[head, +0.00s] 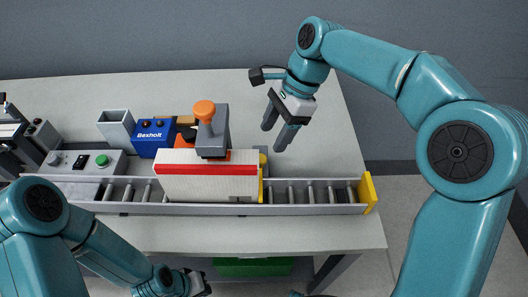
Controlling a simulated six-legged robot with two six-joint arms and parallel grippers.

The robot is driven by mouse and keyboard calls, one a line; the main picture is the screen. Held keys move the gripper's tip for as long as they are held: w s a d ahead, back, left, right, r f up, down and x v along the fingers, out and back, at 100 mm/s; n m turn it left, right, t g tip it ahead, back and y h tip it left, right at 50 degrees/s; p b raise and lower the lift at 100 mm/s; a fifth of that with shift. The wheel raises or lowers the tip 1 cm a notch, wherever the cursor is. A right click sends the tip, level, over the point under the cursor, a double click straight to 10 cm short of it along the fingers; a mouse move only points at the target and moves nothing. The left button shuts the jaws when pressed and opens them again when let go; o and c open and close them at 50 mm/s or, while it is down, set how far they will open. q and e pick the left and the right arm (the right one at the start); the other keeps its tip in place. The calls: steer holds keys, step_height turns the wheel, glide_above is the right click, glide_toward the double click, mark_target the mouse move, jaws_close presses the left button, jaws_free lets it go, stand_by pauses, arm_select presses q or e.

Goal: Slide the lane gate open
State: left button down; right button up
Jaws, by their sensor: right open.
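A roller lane (310,209) runs left to right along the table. A white box (205,187) with a red stripe stands on it and hides what is behind. A thin yellow plate (262,190) shows upright at the box's right side; it may be the lane gate, but I cannot tell for sure. A grey block (213,135) with an orange knob (204,109) rises behind the box. My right gripper (277,138) is open and empty, above the table behind the lane, right of the knob. My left gripper (203,285) is at the bottom edge, partly hidden, its jaws unclear.
A yellow end plate (369,193) closes the lane's right end. A blue box (154,138), a grey open bin (116,127) and a control panel with a green button (101,161) stand at left. A green crate (250,268) is below the table. The table's back right is clear.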

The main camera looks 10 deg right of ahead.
mark_target(261, 158)
steer(key=x, duration=0.6)
steer(key=shift+a+f, duration=0.15)
steer(key=shift+f, duration=0.1)
steer(key=shift+s+a, duration=0.1)
steer(key=shift+s, duration=0.1)
